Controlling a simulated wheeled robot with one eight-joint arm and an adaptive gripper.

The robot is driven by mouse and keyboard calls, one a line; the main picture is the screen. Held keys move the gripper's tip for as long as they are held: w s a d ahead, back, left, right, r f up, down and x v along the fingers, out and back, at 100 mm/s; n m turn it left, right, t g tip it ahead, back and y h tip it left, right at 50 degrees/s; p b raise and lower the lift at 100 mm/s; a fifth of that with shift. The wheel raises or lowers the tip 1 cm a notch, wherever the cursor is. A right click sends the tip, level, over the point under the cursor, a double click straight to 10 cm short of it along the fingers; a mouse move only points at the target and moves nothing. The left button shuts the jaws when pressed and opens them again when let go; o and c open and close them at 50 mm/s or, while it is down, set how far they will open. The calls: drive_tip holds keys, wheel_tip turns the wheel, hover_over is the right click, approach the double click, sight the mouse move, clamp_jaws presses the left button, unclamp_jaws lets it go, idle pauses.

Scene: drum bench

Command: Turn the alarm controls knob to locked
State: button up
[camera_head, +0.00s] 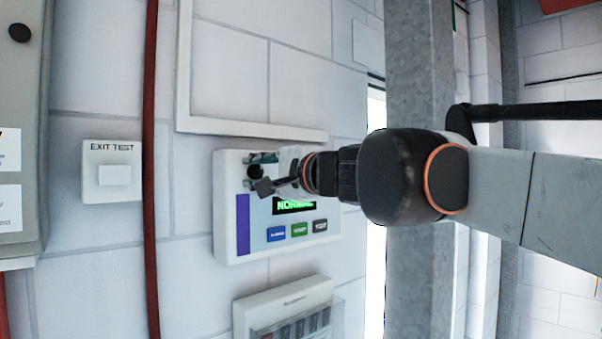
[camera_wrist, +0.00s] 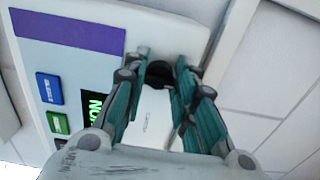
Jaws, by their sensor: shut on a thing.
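The alarm control panel (camera_head: 228,225) is a white wall box with a purple strip, a dark display with green text and several coloured buttons. Its black knob (camera_head: 256,172) sits near the top left of the panel, partly hidden by my gripper (camera_head: 262,171). In the wrist view the knob (camera_wrist: 160,72) shows between the two teal fingers of my gripper (camera_wrist: 160,68). The fingers are shut on the knob from both sides. The knob's pointer and its position labels are hidden or too small to read.
A grey galvanised post (camera_head: 425,60) stands to the right, close behind my arm. A red pipe (camera_head: 150,200) runs down the wall to the left, beside an exit test plate (camera_head: 112,171). A clear-fronted box (camera_head: 285,300) is below the panel.

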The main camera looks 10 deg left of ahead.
idle(0.4)
drive_tip(key=o, duration=1)
drive_tip(key=shift+o, duration=0.2)
drive_tip(key=v, duration=1.2)
drive_tip(key=s+d+f+n+g+h+b, duration=0.1)
drive_tip(key=s+d+f+h+b, duration=0.3)
drive_tip(key=f, duration=2.2)
drive_tip(key=s+d+f+n+g+h+b, duration=0.2)
drive_tip(key=s+d+f+n+h+b, duration=0.2)
drive_tip(key=d+f+b, duration=1)
drive_tip(key=s+d+f+n+g+h+b, duration=0.1)
drive_tip(key=d+f+b, duration=0.9)
drive_tip(key=f, duration=2.9)
drive_tip(key=s+n+h+b, duration=0.2)
drive_tip(key=s+h+b, duration=0.2)
drive_tip(key=s+b, duration=0.1)
drive_tip(key=shift+s+g+h+b, duration=0.3)
drive_tip(key=shift+s+h, duration=0.1)
drive_tip(key=shift+s, duration=0.35)
